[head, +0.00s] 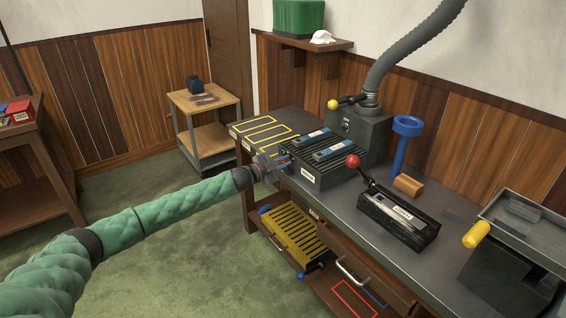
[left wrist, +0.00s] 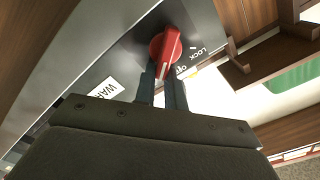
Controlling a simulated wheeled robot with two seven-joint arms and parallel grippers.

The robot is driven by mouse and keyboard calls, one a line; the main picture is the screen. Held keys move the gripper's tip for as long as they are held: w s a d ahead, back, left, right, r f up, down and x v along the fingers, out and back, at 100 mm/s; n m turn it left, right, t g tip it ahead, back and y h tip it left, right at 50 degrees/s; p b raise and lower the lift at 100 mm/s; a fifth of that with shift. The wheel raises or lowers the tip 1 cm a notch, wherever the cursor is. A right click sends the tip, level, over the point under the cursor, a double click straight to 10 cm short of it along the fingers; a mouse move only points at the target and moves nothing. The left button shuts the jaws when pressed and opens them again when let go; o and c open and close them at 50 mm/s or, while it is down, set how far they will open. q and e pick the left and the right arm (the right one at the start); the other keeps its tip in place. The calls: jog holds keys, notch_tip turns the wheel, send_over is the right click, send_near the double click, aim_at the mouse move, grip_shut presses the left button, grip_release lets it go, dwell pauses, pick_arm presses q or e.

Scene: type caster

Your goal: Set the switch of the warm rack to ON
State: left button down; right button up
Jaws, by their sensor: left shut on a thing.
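The warm rack (head: 318,178) is a dark ribbed box on the grey bench, with two blue-and-grey items lying on top. Its switch is a red knob (left wrist: 165,44) with a white pointer line, on a grey panel in the left wrist view. Print beside the knob reads LOCK and what looks like OFF; a partly hidden white label (left wrist: 104,90) starts with WA. I cannot tell which mark the pointer is set to. My left gripper (head: 276,164) is at the rack's left end. In the left wrist view its fingers (left wrist: 163,80) are shut on the knob. My right gripper is out of view.
Beside the rack stand a grey box (head: 357,132) with a hose and a black box (head: 398,219) with a red-balled lever (head: 353,161). A blue stand (head: 400,150) is behind. A yellow slotted rack (head: 295,236) sits below, near an open drawer. The green floor at left is free.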

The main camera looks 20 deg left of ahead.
pick_arm(q)
jog(key=shift+s+f+m, duration=0.1)
jog(key=shift+f+m, duration=0.3)
jog(key=shift+m, duration=0.1)
jog(key=c, duration=1.5)
grip_release()
jog(key=shift+a, duration=0.1)
jog(key=shift+o, duration=0.2)
jog(key=shift+r, duration=0.1)
